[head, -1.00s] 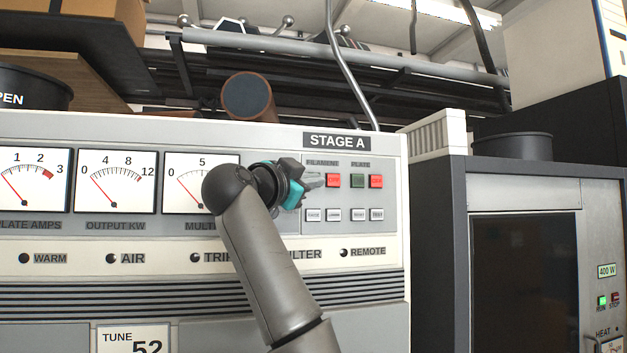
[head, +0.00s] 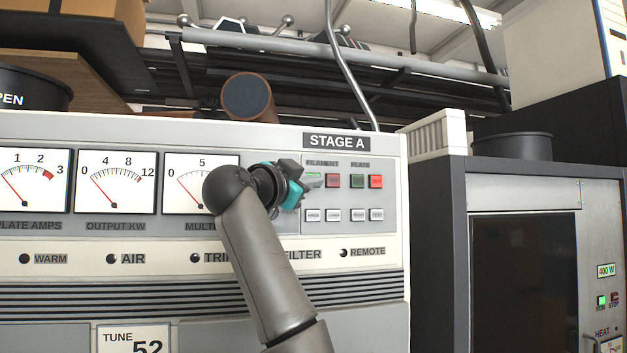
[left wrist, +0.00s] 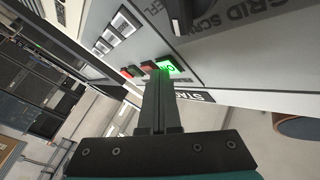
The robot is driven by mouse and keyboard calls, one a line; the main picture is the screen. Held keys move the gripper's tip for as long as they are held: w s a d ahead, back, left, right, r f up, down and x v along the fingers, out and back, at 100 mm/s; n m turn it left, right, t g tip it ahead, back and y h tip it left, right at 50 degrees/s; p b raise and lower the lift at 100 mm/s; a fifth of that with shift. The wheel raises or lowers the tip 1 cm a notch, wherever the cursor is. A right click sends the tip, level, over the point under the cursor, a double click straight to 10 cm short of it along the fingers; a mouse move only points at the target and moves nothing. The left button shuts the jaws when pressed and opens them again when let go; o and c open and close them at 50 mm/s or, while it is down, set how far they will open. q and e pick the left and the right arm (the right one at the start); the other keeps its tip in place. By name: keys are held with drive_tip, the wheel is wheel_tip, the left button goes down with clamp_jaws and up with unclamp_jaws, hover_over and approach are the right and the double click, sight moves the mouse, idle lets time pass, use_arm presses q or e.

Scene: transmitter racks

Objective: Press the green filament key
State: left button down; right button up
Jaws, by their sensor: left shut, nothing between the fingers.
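The green filament key (head: 314,180) is lit, at the left end of the upper key row under the FILAMENT label on the STAGE A panel. It glows bright green in the left wrist view (left wrist: 168,66), just beyond my fingertips. The red filament key (head: 333,181) beside it is dim. My left gripper (head: 298,187) is at the panel, just left of the green key, with its fingers shut together and empty in the left wrist view (left wrist: 159,78). I cannot tell whether the tips touch the key. My right gripper is not in view.
Under PLATE, the green key (head: 357,181) is dark and the red key (head: 376,181) is lit. A row of several white keys (head: 333,215) lies below. A grey cabinet (head: 455,210) stands to the right. My left arm covers part of the panel's lower labels.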

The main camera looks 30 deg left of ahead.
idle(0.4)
use_arm(q)
drive_tip(key=shift+s+d+f+b, duration=0.1)
drive_tip(key=shift+s+d+b, duration=0.2)
drive_tip(key=shift+b, duration=0.1)
drive_tip(key=shift+s+d, duration=0.15)
drive_tip(key=shift+d, duration=0.1)
drive_tip(key=shift+s+d+b, duration=1.25)
drive_tip(key=shift+s+d, duration=0.4)
drive_tip(key=shift+d, duration=0.25)
